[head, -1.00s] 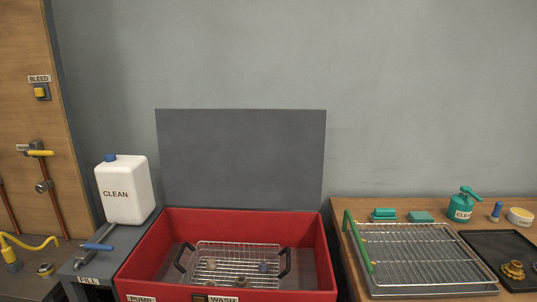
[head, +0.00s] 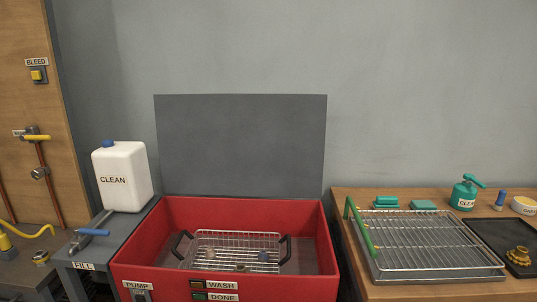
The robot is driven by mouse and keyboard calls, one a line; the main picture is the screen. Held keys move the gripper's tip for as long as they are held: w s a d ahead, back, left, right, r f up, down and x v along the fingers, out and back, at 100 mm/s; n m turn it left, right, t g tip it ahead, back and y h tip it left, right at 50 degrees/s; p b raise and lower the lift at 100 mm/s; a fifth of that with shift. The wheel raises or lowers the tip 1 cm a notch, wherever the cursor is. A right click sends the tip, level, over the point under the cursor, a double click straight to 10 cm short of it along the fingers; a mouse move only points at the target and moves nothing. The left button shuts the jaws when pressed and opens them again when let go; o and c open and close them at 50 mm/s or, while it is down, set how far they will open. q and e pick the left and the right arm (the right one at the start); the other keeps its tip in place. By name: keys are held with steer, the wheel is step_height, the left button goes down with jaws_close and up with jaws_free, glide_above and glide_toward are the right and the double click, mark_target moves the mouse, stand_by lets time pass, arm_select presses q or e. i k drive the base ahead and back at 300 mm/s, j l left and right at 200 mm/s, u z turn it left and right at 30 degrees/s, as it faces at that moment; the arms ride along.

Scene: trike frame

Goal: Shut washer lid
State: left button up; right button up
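The red washer (head: 320,245) stands in the lower middle of the head view. Its grey lid (head: 240,145) is open and stands upright at the back edge, against the wall side. Inside the tub sits a wire basket (head: 237,240) with dark handles and a few small parts in it. The washer's front carries PUMP, WASH and DONE labels. Neither of my grippers is in the head view.
A white CLEAN jug (head: 122,178) stands on a grey FILL stand (head: 125,232) left of the washer, with a blue-handled valve (head: 93,232) in front. On the right, a wooden bench (head: 350,280) holds a wire rack (head: 430,245), a dark tray (head: 488,227) and a green CLEAN can (head: 464,196).

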mark_target(239, 144)
steer(key=i+j+z, duration=0.15)
steer(key=z, duration=0.2)
steer(key=i+j+z, duration=0.55)
steer(key=z, duration=0.15)
